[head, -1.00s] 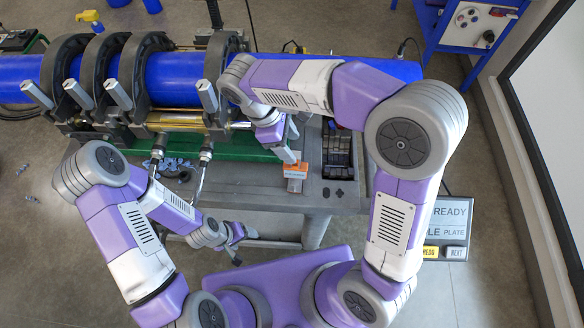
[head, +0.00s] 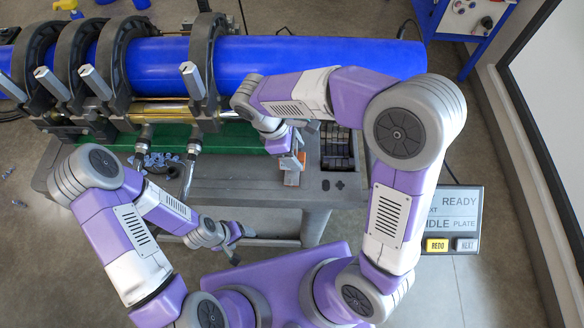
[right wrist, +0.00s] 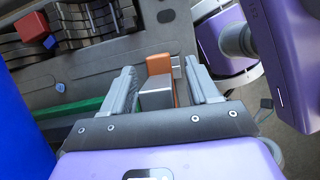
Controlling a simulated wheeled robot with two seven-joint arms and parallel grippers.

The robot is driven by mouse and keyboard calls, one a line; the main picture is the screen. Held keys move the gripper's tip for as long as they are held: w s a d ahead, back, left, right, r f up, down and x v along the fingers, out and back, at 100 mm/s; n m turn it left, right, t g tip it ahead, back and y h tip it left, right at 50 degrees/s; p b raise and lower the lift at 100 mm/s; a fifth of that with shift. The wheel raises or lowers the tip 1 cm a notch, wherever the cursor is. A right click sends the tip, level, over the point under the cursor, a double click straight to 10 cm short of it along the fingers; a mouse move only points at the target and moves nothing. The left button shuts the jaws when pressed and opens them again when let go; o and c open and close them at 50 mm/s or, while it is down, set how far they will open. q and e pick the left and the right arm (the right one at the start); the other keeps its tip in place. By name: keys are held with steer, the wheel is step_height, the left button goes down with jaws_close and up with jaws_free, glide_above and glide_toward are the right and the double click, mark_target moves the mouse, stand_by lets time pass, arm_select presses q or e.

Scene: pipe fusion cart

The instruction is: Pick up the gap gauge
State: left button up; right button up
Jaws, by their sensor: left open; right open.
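The gap gauge looks like a small orange and grey block. It lies on the grey cart top and is partly hidden by my right gripper (head: 291,163) in the head view, where its lower part (head: 292,179) shows. In the right wrist view the gauge (right wrist: 158,92) shows between the two fingers of my right gripper (right wrist: 160,75), with a finger on either side. The right gripper is open, with gaps beside the gauge. My left gripper (head: 238,243) is open and empty, low in front of the cart, away from the gauge.
A blue pipe (head: 310,62) in dark clamps (head: 207,65) runs along the back of the cart (head: 255,190). A recess with dark curved parts (head: 337,150) is right of the gauge. Grey-blue shavings (head: 160,160) lie at the left. A panel (head: 452,218) stands at the right.

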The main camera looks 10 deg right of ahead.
jaws_close()
stand_by(0.3)
steer(key=shift+r, duration=0.1)
step_height(320, 180, up, 10)
steer(key=p, duration=0.3)
stand_by(0.4)
